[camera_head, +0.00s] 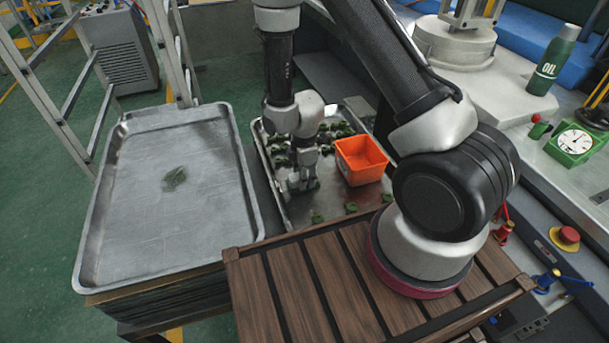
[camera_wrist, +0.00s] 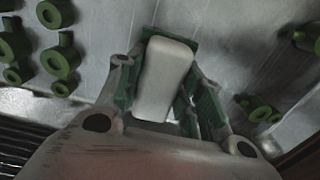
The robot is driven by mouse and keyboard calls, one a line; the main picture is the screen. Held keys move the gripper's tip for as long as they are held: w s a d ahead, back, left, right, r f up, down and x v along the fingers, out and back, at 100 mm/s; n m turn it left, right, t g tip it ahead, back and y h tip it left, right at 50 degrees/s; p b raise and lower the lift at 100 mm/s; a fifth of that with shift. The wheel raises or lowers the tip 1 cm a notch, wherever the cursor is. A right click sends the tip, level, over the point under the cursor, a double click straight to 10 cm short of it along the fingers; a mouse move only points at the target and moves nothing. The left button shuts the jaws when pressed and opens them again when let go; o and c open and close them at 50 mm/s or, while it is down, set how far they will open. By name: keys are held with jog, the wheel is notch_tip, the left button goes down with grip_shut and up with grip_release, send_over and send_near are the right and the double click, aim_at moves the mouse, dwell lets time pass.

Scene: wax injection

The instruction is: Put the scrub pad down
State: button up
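The scrub pad (camera_wrist: 166,72), a pale block with a green layer along its far edge, sits between the two fingers of my gripper (camera_wrist: 165,100) in the wrist view. The fingers have green inner faces and appear closed against its sides. In the head view my gripper (camera_head: 302,184) points down low over the metal tray (camera_head: 291,213) with green wax parts. The pad is mostly hidden by my gripper there. I cannot tell whether the pad touches the tray.
Several green wax parts (camera_wrist: 58,62) lie on the tray left and right of my gripper. An orange bin (camera_head: 361,160) stands right of it. A slatted wooden surface (camera_head: 300,285) lies in front.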

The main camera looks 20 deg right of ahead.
jog(key=o, duration=0.4)
jog(key=s+d+r+m+t, duration=0.1)
jog(key=d+r+m, duration=0.15)
jog(key=r, duration=0.75)
jog(key=s+d+r+m, duration=0.1)
jog(key=d+r+m, duration=0.15)
jog(key=r, duration=0.75)
jog(key=s+d+r+m+t, duration=0.1)
jog(key=s+d+r+m, duration=0.15)
jog(key=r, duration=0.85)
jog(key=s+d+r+m, duration=0.2)
jog(key=s+r+m, duration=0.1)
jog(key=s, duration=0.2)
jog(key=s+d+r+m+t, duration=0.1)
jog(key=s+d+r+m, duration=0.1)
jog(key=s+r+m, duration=0.2)
jog(key=s+d+r+m+t, duration=0.1)
jog(key=s+d+r+m, duration=0.2)
jog(key=s+r, duration=0.1)
jog(key=shift+s+r+m, duration=0.25)
jog(key=shift+s, duration=0.55)
